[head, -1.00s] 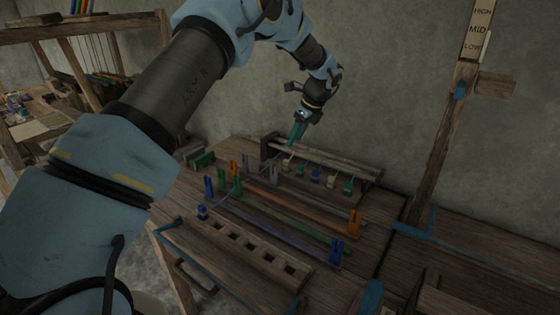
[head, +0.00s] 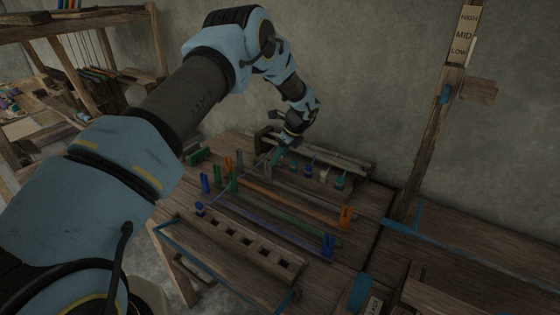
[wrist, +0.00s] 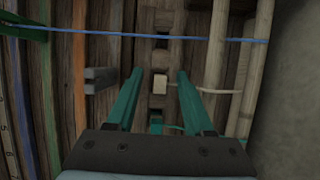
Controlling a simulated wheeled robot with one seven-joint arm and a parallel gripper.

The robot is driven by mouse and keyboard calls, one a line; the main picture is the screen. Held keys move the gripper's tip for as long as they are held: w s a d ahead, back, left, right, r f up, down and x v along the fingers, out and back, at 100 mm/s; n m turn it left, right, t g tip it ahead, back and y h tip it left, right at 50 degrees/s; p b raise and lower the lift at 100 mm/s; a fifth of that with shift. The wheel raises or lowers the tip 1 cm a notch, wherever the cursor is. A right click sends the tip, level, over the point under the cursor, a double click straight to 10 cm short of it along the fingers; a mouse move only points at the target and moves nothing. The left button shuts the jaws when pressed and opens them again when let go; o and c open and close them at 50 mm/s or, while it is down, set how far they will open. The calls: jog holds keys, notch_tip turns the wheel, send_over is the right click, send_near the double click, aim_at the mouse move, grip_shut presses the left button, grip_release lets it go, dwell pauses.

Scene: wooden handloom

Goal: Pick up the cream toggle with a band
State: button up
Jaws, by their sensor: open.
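In the wrist view a cream toggle (wrist: 160,86) sits in a row on a dark wooden strip, with a pale cord running right from it. My gripper (wrist: 160,74) is open, with its teal fingers on either side of this toggle in the picture; whether they are down at its height I cannot tell. I cannot make out a band on it. In the head view my gripper (head: 279,157) points down at the left end of the toggle row and hides what is under it. Another cream toggle (head: 324,174) stands farther right in that row.
A teal toggle (wrist: 156,122) is close below the cream one in the wrist view. A blue cord (wrist: 100,34) crosses above the fingertips. A grey clip (wrist: 100,80) stands left of the fingers. A blue toggle (head: 308,167) and pale rails (head: 345,163) lie near the gripper.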

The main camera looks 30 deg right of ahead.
jog(key=shift+c, duration=0.3)
grip_shut()
dwell(0.3)
